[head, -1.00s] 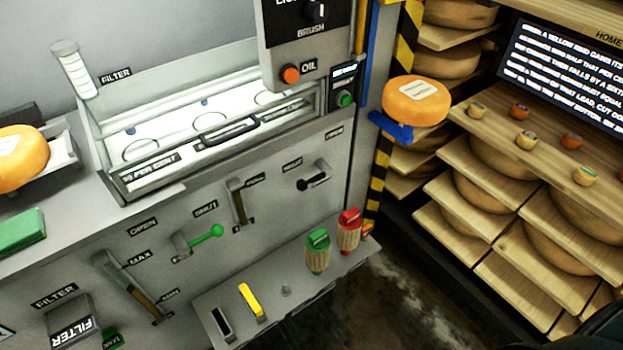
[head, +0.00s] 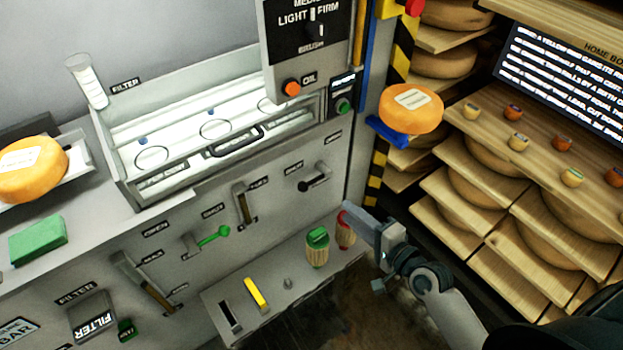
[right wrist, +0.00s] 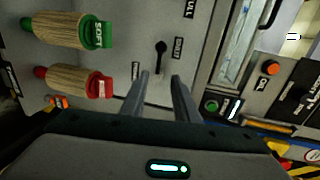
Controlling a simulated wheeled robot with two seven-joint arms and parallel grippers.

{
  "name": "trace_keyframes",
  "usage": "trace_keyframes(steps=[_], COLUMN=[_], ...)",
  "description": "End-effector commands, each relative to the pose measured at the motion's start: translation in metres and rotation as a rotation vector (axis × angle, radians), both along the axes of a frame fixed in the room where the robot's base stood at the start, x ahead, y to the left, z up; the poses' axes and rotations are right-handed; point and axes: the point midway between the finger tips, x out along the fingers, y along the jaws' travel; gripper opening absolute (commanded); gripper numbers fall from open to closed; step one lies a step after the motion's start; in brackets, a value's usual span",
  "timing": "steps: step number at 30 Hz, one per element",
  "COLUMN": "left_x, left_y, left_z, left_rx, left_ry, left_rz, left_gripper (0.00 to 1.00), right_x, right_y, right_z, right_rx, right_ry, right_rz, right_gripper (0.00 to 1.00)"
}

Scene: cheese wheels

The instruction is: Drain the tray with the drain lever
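The tray (head: 192,172) is a long pale basin with a handle on its front, set in the grey counter in the head view. A short black-knobbed lever (head: 316,181) is on the panel below its right end; it also shows in the right wrist view (right wrist: 161,58). A green-handled lever (head: 207,238) is further left. My right gripper (head: 350,215) is open and empty, below and right of the black-knobbed lever. In the right wrist view the lever lies ahead between the fingertips (right wrist: 160,78), apart from them. My left gripper is out of view.
A green-topped brush (head: 317,248) and a red-topped brush (head: 345,232) stand on the low ledge, the red one beside my right gripper. An orange cheese wheel (head: 411,108) sits on a blue support at right. Shelves of cheese fill the right side.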

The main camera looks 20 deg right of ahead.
Motion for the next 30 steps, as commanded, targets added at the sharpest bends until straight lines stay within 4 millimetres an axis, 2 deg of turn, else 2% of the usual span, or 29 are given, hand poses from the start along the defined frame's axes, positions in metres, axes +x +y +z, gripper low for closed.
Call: trace_keyframes(steps=[11, 17, 23, 30], left_x=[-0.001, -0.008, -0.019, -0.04], left_y=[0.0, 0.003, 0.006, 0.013], left_z=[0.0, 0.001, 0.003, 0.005], left_rx=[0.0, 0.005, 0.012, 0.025], left_ry=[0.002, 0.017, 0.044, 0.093], left_rz=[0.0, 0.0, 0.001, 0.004], left_gripper=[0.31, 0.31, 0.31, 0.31], right_x=[0.002, 0.014, 0.039, 0.078], right_y=[0.0, 0.004, 0.014, 0.028], right_z=[-0.001, -0.003, -0.008, -0.015], right_rx=[-0.002, -0.003, -0.002, -0.003], right_ry=[0.0, -0.001, -0.001, -0.002], right_rz=[-0.001, -0.001, -0.002, -0.001], right_gripper=[0.28, 0.28, 0.28, 0.28])
